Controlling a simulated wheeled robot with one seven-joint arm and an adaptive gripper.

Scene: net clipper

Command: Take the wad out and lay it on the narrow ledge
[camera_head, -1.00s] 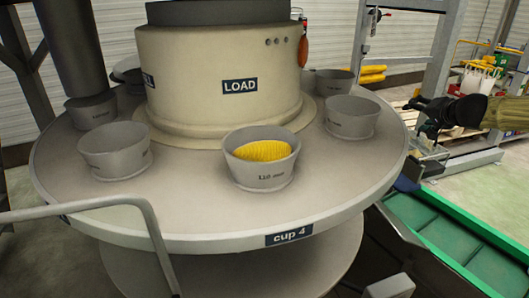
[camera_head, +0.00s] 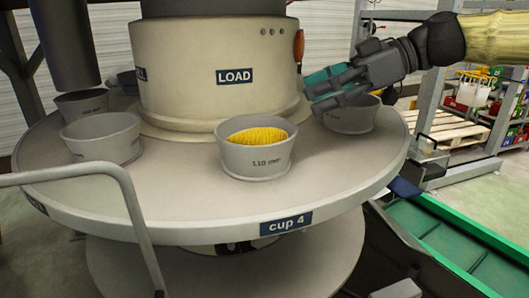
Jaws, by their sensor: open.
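The wad (camera_head: 258,136) is yellow and ribbed. It sits inside the grey front cup (camera_head: 257,160), its top showing at about the rim and its lower part hidden by the cup wall. The cup stands on the round turntable (camera_head: 190,205) above the "cup 4" label. My gripper (camera_head: 318,92) comes in from the right, above and to the right of the wad. Its dark fingers with teal parts are apart and empty, close to the right-hand cup in the picture. I cannot tell for certain which surface is the narrow ledge.
Other grey cups stand around the turntable, one at left (camera_head: 102,140) and one at right (camera_head: 350,118). The beige "LOAD" column (camera_head: 215,50) rises behind the wad. A grey rail (camera_head: 130,190) crosses the front left. A green-edged conveyor (camera_head: 445,235) lies lower right.

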